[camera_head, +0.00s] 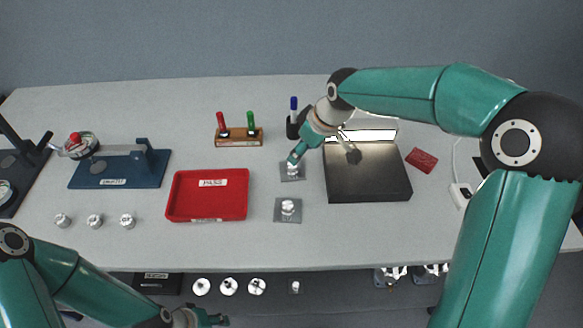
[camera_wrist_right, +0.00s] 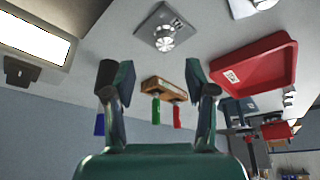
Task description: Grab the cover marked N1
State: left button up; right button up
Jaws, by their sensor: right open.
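No N1 marking is readable in either view. A small silver round part sits on the upper grey plate (camera_head: 299,177), just below my right gripper (camera_head: 297,157). The right wrist view shows a silver part (camera_wrist_right: 164,39) on a grey plate (camera_wrist_right: 153,23) beyond the open, empty fingers of the right gripper (camera_wrist_right: 157,88). A second silver part (camera_head: 288,207) sits on the lower grey plate (camera_head: 279,216). Several similar silver parts (camera_head: 95,220) stand at the table's left. My left gripper (camera_head: 212,319) is low in the head view, apart from the table parts; its jaws are unclear.
A red tray (camera_head: 207,208) lies left of the plates. A dark box with a bright panel (camera_head: 368,178) stands right of them. A wooden marker holder (camera_head: 239,138) and a dark cup with a blue marker (camera_head: 293,127) stand behind. A blue fixture (camera_head: 120,170) is at left.

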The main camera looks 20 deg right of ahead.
aim_at(292, 168)
jog(key=shift+s+p+x, duration=0.1)
jog(key=shift+p+x, duration=0.2)
jog(key=shift+x, duration=1.4)
jog(key=shift+s+p+x, duration=0.15)
jog(key=shift+p+x, duration=0.15)
jog(key=shift+x, duration=1.4)
jog(key=shift+a, duration=0.15)
grip_shut()
